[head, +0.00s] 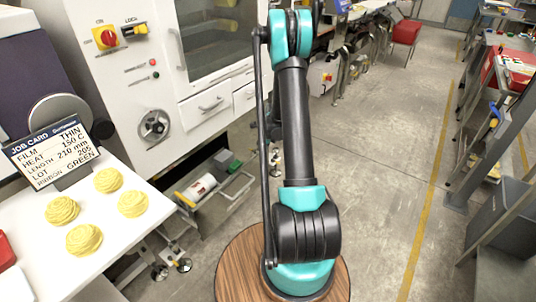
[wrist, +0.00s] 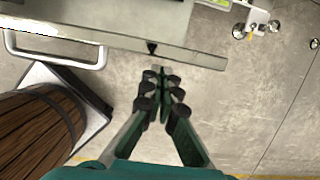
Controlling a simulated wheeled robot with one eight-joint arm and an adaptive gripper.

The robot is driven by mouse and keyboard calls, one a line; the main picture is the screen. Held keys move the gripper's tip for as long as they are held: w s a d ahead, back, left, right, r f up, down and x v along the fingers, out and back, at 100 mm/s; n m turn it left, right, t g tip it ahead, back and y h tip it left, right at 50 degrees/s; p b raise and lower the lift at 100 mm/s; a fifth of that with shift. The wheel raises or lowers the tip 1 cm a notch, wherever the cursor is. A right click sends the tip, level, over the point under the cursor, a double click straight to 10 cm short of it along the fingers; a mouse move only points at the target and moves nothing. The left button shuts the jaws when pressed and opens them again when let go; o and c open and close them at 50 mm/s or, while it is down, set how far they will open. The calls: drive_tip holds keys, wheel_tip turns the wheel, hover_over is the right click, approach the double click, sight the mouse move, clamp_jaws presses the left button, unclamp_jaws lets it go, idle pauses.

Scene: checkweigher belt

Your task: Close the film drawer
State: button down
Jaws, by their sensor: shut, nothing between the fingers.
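The film drawer (head: 215,185) stands out low from the white machine in the head view. It holds a white and red roll and a green block, and a bar handle sticks out at its front. In the wrist view, what looks like the drawer's front panel (wrist: 115,38) crosses the top, with its light handle (wrist: 55,52) at the left. My gripper (wrist: 160,80) is shut and empty, its fingertips just in front of the panel's right part. I cannot tell whether they touch it. The head view does not show my gripper; my arm covers that area.
The white machine (head: 155,75) has two shut drawers with handles above. A white table (head: 120,225) with several yellow coils and a job card (head: 50,155) stands at left. The concrete floor (head: 375,150) at right is clear up to the grey racks.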

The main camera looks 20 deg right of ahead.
drive_tip(key=shift+w+a, duration=0.2)
drive_tip(key=shift+w, duration=0.05)
drive_tip(key=w+a, duration=1)
drive_tip(key=w, duration=0.4)
drive_tip(key=shift+a, duration=0.15)
idle(0.4)
